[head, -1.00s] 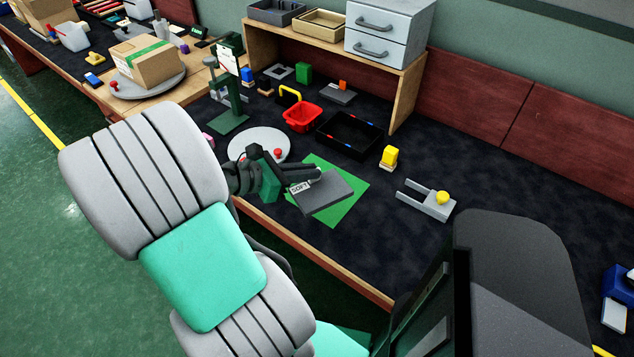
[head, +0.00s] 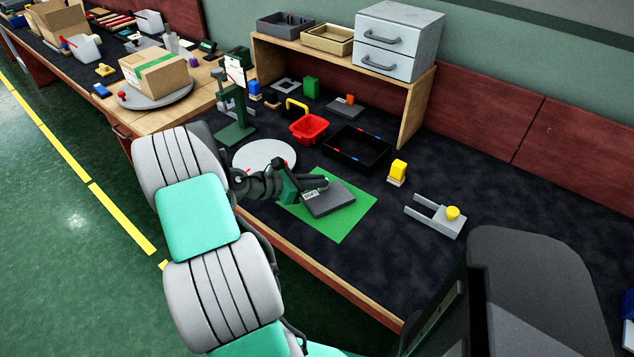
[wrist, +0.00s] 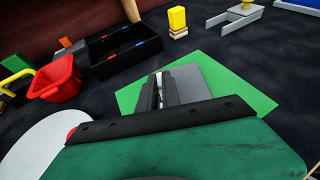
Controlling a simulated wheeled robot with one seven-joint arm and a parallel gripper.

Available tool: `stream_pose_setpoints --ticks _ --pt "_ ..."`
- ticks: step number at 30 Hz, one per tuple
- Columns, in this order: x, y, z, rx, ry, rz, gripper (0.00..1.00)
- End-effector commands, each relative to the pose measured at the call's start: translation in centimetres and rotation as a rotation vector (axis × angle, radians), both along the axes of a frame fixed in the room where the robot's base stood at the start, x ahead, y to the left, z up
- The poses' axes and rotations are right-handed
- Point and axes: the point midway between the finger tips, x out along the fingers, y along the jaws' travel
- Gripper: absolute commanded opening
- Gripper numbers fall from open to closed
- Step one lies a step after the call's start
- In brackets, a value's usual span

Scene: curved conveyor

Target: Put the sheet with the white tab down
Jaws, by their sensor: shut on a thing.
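The sheet (head: 338,201) is a flat dark grey square with a small white tab (head: 311,194) bearing dark lettering on its edge near my gripper. My gripper (head: 317,185) is shut on the sheet at its left side. The sheet is over the green mat (head: 343,230), low and nearly level; I cannot tell whether it touches it. In the wrist view the sheet (wrist: 205,78) extends beyond my fingers (wrist: 161,92), with the green mat (wrist: 252,92) showing around it. My fingers hide part of the sheet there.
A white round plate (head: 262,153) lies left of the mat. A red basket (head: 309,129) and a black tray (head: 350,150) stand behind it. A yellow block (head: 398,170) and a grey forked fixture (head: 436,217) are at the right.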

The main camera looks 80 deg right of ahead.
Motion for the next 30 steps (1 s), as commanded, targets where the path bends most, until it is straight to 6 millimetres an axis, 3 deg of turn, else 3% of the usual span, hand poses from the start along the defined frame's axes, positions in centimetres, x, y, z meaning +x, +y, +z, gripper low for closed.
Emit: stream_pose_setpoints --ticks 4,5,13,22,30 --pt "0.0 0.0 -0.2 0.001 0.001 0.001 0.00" --pt "0.0 0.0 -0.2 0.001 0.001 0.000 0.09" --pt "0.0 0.0 -0.2 0.001 0.001 0.000 0.30" --pt "0.2 0.2 0.2 0.000 0.000 0.002 0.30" --pt "4.3 4.0 2.6 -0.001 -0.001 0.007 0.30"
